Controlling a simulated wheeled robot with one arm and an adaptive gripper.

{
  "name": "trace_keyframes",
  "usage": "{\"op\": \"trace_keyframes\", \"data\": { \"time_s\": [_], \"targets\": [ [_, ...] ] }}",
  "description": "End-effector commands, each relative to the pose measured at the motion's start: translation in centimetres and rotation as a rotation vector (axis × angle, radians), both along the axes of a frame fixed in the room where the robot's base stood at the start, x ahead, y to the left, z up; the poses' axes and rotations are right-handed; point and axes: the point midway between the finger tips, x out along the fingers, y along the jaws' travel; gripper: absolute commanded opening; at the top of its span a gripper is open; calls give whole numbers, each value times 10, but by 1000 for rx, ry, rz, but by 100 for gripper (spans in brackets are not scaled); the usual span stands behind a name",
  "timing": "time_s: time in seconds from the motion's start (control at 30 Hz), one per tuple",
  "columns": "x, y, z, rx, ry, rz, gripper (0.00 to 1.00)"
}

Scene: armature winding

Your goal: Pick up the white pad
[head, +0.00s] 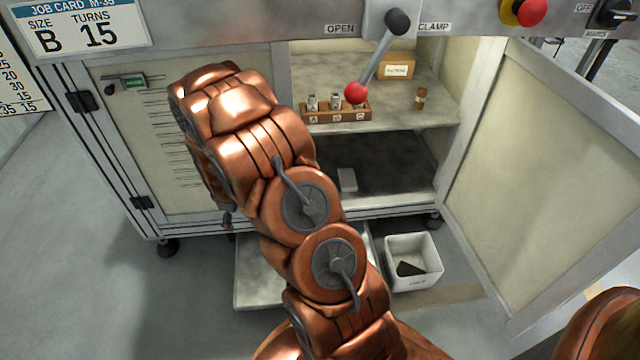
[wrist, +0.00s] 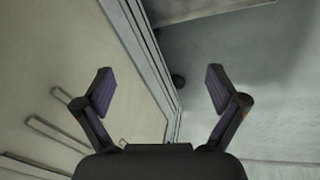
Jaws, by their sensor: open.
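A small pale block (head: 347,180), which may be the white pad, stands on the dark lower shelf of the open cabinet, just right of my arm. It looks light grey-white, and its details are too small to tell. My gripper (wrist: 160,92) is open and empty in the wrist view, its two dark fingers spread apart. It faces the pale cabinet panel and its metal edge, with floor beyond; no pad shows there. In the head view my copper arm hides most of the gripper.
A red-knobbed lever (head: 356,93) hangs in front. The cabinet door (head: 560,170) stands open at right. A white bin (head: 414,283) sits below.

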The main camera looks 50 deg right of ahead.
Motion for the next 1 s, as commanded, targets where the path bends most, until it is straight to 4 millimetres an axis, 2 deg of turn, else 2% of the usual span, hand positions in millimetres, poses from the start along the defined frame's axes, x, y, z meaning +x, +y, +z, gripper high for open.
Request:
{"op": "trace_keyframes", "data": {
  "time_s": [0.03,0.2,0.4,0.53,0.63,0.77,0.9,1.0],
  "targets": [
    [-12,-22,-6,-26,36,36,95],
    [-54,-84,-21,-107,164,199,95],
    [-111,-153,-36,-170,327,398,95],
    [-133,-193,-46,-211,387,554,95],
    [-135,-223,-55,-258,391,698,95],
    [-127,-256,-63,-342,373,896,95],
    [-110,-286,-65,-459,352,1144,95],
    [-91,-301,-63,-560,334,1336,95]
  ]
}}
